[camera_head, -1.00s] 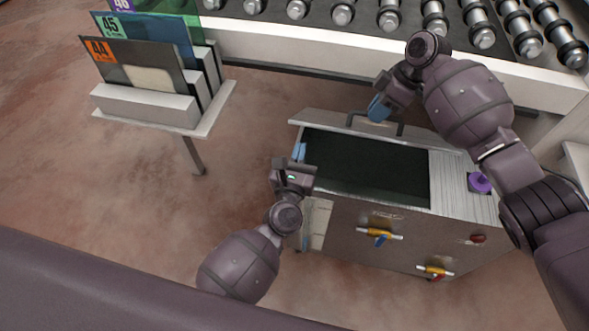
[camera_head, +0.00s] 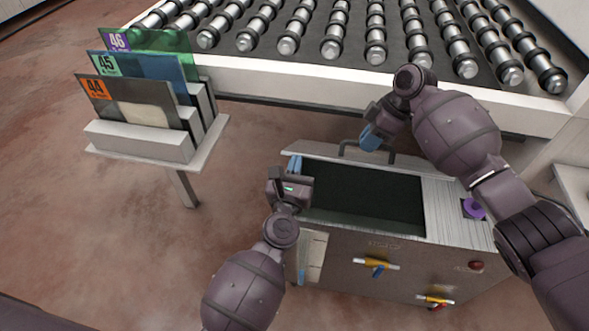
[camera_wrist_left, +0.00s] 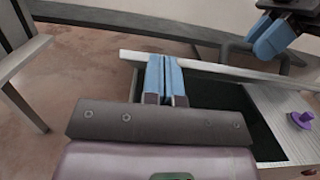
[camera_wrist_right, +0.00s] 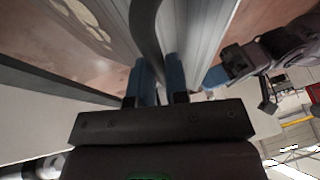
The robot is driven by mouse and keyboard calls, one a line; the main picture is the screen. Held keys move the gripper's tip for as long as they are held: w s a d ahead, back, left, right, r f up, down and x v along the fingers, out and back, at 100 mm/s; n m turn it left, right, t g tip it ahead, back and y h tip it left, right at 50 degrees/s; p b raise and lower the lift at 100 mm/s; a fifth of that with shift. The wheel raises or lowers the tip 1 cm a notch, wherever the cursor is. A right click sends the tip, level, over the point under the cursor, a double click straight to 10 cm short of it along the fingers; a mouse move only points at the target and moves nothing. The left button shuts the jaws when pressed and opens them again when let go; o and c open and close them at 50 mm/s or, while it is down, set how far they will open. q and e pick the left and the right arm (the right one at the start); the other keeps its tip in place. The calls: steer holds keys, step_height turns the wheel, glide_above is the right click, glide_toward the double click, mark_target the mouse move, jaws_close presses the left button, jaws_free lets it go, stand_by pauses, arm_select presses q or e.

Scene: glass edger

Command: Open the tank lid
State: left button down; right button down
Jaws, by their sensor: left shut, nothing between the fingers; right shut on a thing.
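The grey metal tank (camera_head: 340,262) stands in front of me with its dark opening (camera_head: 365,200) uncovered. The lid (camera_head: 408,166) shows as a narrow pale strip along the far edge of the opening, seen nearly edge-on. Its dark bar handle (camera_head: 349,146) sticks up at the back. My right gripper (camera_head: 370,138) is shut on the handle; the right wrist view shows the bar (camera_wrist_right: 150,40) running between the blue fingers. My left gripper (camera_head: 294,166) is shut and empty at the opening's left end; its fingers (camera_wrist_left: 165,78) are together in the left wrist view.
A roller conveyor (camera_head: 330,82) runs behind the tank. A small stand (camera_head: 150,150) with numbered glass panels is at the left. A purple knob (camera_head: 472,208) is on the tank top; yellow valves (camera_head: 377,264) are on its front. Floor between stand and tank is clear.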

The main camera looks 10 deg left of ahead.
steer(key=c, duration=1.5)
jaws_free()
steer(key=shift+s+d+f, duration=0.15)
steer(key=shift+d+f, duration=0.05)
steer(key=shift+f, duration=0.6)
steer(key=shift+o, duration=1.9)
steer(key=shift+a+r, duration=0.1)
steer(key=shift+r, duration=0.1)
steer(key=shift+r, duration=0.1)
